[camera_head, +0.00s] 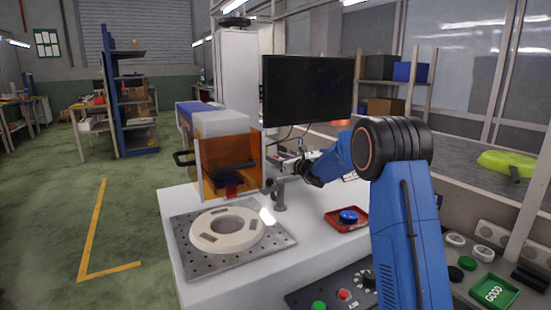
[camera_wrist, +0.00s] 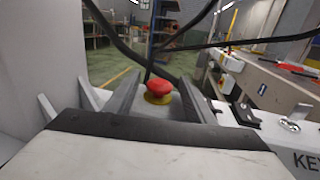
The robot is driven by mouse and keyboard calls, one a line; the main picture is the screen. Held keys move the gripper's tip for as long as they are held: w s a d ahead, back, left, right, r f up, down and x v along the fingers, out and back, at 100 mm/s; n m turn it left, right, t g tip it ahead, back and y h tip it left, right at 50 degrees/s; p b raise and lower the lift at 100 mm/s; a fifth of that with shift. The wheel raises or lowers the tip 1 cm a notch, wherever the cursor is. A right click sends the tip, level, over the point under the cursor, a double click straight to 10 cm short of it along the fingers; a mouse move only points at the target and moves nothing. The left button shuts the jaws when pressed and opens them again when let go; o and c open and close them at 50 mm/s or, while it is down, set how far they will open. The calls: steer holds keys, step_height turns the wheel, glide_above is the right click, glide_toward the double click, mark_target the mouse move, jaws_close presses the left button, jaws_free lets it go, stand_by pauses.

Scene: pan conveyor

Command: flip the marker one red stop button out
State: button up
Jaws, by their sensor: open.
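A red stop button (camera_wrist: 158,87) on a yellow collar shows in the middle of the wrist view. It sits on a grey housing. The button appears between the two grey fingers of my gripper (camera_wrist: 159,92), with space visible on both sides; its exact depth is hard to tell. My gripper is open and holds nothing. In the head view, my gripper (camera_head: 289,164) is beside the right side of a white and orange machine (camera_head: 225,140), above the white table.
A pale ring (camera_head: 226,229) lies on a perforated plate (camera_head: 187,262). A red tray (camera_head: 335,225) holds a blue round piece. A dark monitor (camera_head: 307,88) stands behind my arm. A button panel (camera_head: 330,297) is in front. Dark cables (camera_wrist: 140,50) cross the wrist view.

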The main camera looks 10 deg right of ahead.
steer(key=shift+w+a, duration=0.15)
steer(key=shift+w, duration=0.05)
jaws_close()
steer(key=shift+r, duration=0.95)
jaws_free()
steer(key=shift+s, duration=0.1)
steer(key=v, duration=1.7)
